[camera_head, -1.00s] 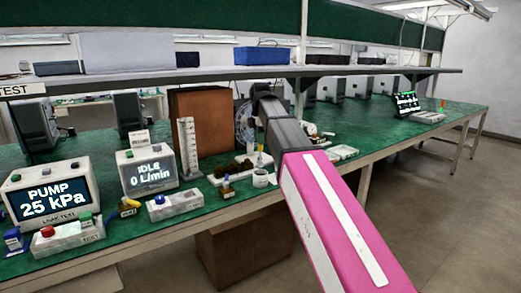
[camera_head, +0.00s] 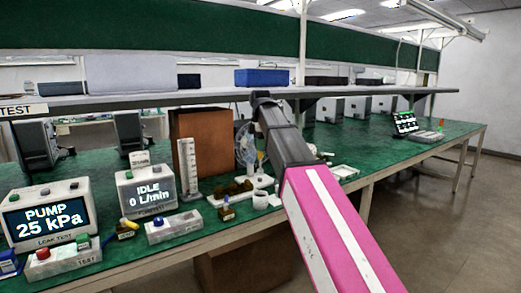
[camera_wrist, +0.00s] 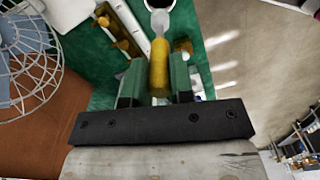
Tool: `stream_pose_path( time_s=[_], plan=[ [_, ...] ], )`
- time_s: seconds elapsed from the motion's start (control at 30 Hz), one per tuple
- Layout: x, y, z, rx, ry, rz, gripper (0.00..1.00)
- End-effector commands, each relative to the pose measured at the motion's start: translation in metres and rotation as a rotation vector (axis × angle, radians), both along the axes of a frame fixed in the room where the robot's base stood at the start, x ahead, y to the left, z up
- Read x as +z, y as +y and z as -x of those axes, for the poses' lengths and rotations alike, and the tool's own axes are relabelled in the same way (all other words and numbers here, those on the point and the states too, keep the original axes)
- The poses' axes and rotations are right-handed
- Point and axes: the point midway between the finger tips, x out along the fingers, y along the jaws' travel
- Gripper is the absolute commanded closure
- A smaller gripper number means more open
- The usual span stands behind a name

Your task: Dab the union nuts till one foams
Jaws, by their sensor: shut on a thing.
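My gripper (camera_wrist: 158,85) has green fingers shut on a yellow-handled dabber (camera_wrist: 159,62). The dabber's pale tip points toward the top of the wrist view, where a white cup (camera_wrist: 160,4) lies near or under it; I cannot tell whether they touch. Brass union nuts (camera_wrist: 122,45) show to the left of the dabber, beside a white strip, and the dabber is apart from them. In the head view the brass fittings (camera_head: 234,188) sit on the bench near the white cup (camera_head: 261,200). No foam can be made out. My fingers are hard to make out there.
A leak test box (camera_head: 45,216) reads PUMP 25 kPa, and a flow meter (camera_head: 146,190) reads IDLE 0 L/min. A wire-caged fan (camera_wrist: 25,50) and a brown box (camera_head: 200,140) stand close to my gripper. A shelf (camera_head: 210,97) runs above the green bench.

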Motion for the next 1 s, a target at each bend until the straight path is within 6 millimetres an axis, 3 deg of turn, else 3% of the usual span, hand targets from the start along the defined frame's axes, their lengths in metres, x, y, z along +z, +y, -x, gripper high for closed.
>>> stream_pose_path(
  time_s=[0.63,1.0],
  plan=[
    [0.033,0.0,0.0,0.0,-0.001,0.0,1.0],
    [0.035,0.0,0.0,0.0,0.0,0.0,1.0]
  ],
)
